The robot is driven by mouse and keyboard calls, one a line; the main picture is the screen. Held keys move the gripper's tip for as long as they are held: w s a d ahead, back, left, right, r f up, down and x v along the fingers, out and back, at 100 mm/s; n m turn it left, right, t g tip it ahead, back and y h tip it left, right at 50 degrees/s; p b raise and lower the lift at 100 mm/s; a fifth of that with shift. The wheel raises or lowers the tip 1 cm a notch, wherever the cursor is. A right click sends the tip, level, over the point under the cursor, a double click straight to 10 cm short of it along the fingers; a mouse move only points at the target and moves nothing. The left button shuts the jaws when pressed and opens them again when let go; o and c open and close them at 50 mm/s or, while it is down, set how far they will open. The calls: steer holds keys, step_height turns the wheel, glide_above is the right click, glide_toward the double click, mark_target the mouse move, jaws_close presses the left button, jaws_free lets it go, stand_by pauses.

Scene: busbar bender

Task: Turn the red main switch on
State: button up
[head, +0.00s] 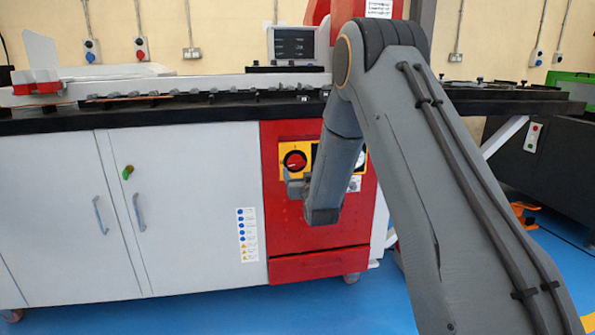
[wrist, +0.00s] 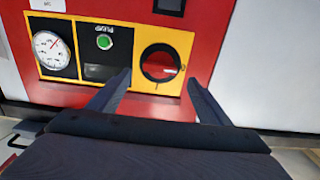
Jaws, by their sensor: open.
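The red main switch (head: 294,160) is a round red knob with a dark rim on a yellow plate, on the red cabinet front. In the wrist view, the switch (wrist: 158,64) lies between and just beyond the two fingertips, with a white mark at its right side. My gripper (wrist: 160,78) is open and empty, one finger on each side of the switch's lower part in the picture. I cannot tell whether the fingers touch it. In the head view, my gripper (head: 296,187) is just below the switch, partly hidden by my wrist.
In the wrist view, a green button (wrist: 104,41) and a round gauge (wrist: 52,50) sit left of the switch. A white cabinet (head: 180,205) stands left of the red panel (head: 300,222). The blue floor in front is clear.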

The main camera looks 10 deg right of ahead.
mark_target(297, 164)
steer(key=w, duration=0.6)
steer(key=shift+w+b, duration=0.25)
steer(key=shift+b, duration=0.15)
steer(key=c, duration=1)
steer(key=shift+c, duration=0.2)
